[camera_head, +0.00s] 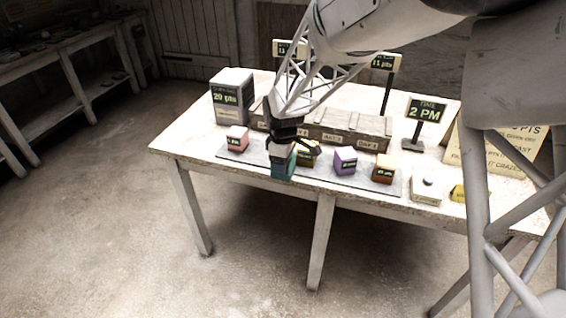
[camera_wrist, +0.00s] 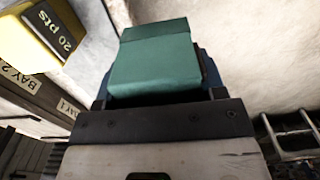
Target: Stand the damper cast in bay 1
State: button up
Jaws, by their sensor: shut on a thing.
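My gripper (camera_head: 284,150) is shut on a teal block (camera_head: 283,168), at the front edge of the grey mat (camera_head: 222,156). The teal block also fills the top middle of the wrist view (camera_wrist: 155,68). I cannot tell whether it touches the mat, and no label on it is readable. The long wooden bay rack (camera_head: 350,136) stands behind the row of blocks, partly hidden by my arm. A pink block (camera_head: 237,139), a purple block (camera_head: 345,160) and a brown block (camera_head: 384,168) stand on the mat. A yellow block (camera_wrist: 48,30) reads 20 pts.
A white box with a grey knob (camera_head: 427,190) and a yellow piece (camera_head: 457,193) sit near the front right edge. The table's left front is clear.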

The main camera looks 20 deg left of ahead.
jog(key=shift+w+a, duration=0.1)
jog(key=shift+w, duration=0.05)
jog(key=w+a+r, duration=0.3)
jog(key=w+a, duration=0.2)
jog(key=w, duration=0.5)
jog(key=w+a+r, duration=0.3)
jog(key=w+a, duration=0.2)
jog(key=w, duration=0.6)
jog(key=w+a+r, duration=0.3)
jog(key=w+a, duration=0.2)
jog(key=w, duration=0.6)
jog(key=shift+r, duration=0.4)
jog(key=shift+f, duration=2.8)
jog(key=shift+f, duration=0.7)
jog(key=o, duration=1.2)
jog(key=shift+f, duration=0.1)
jog(key=shift+r, duration=0.2)
